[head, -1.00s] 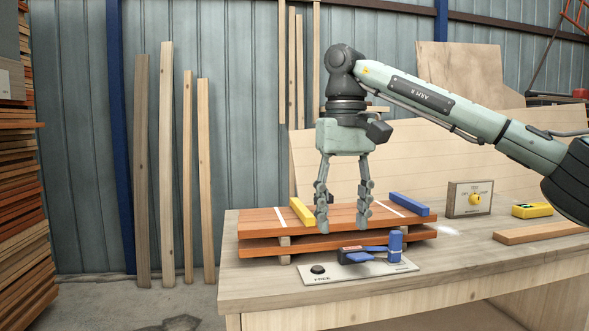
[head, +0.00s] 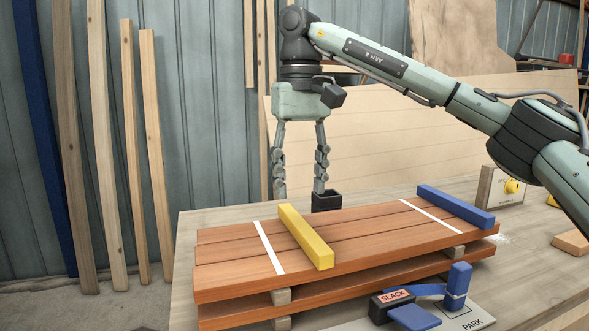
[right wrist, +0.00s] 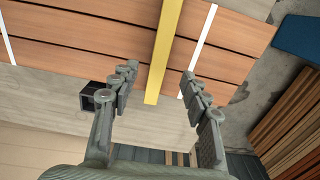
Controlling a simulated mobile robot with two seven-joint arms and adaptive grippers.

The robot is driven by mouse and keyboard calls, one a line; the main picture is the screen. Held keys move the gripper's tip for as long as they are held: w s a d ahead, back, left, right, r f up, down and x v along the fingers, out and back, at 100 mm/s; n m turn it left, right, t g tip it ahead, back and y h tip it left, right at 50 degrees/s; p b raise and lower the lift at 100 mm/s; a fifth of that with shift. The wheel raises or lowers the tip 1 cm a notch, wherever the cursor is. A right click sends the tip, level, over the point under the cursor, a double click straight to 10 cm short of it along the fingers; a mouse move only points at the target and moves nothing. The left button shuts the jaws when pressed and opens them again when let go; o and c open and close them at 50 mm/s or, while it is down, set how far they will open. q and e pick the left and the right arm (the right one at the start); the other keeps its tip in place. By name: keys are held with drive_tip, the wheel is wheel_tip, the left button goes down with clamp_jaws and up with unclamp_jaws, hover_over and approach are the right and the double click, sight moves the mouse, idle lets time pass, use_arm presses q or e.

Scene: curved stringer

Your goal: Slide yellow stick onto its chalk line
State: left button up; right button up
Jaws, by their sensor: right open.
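The yellow stick (head: 305,237) lies across the brown boards (head: 375,232), to the right of the left white chalk line (head: 268,247) and apart from it. My right gripper (head: 299,195) is open and empty, pointing down at the far end of the stick. In the right wrist view, the end of the yellow stick (right wrist: 163,50) shows between the open fingers (right wrist: 160,80), with the nearer chalk line (right wrist: 198,45) to its right. I cannot tell the fingers' height above the boards. My left gripper is out of view.
A blue stick (head: 455,207) lies by the right chalk line (head: 432,216). A small dark box (head: 327,201) stands behind the boards, close to my right finger. A blue clamp-like device (head: 415,305) marked SLACK sits in front.

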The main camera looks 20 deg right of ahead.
sight(299, 224)
drive_tip(key=f, duration=0.5)
drive_tip(key=shift+s+f, duration=0.1)
drive_tip(key=shift+s, duration=0.1)
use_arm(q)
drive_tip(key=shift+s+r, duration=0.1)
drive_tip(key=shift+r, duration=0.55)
use_arm(e)
drive_tip(key=shift+w+f, duration=0.1)
drive_tip(key=shift+f, duration=0.7)
drive_tip(key=shift+c, duration=0.3)
clamp_jaws()
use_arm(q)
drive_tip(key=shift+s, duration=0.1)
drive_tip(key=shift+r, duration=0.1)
use_arm(e)
drive_tip(key=shift+a, duration=0.15)
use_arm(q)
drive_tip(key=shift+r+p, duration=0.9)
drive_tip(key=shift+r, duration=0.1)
use_arm(e)
drive_tip(key=shift+a, duration=3)
unclamp_jaws()
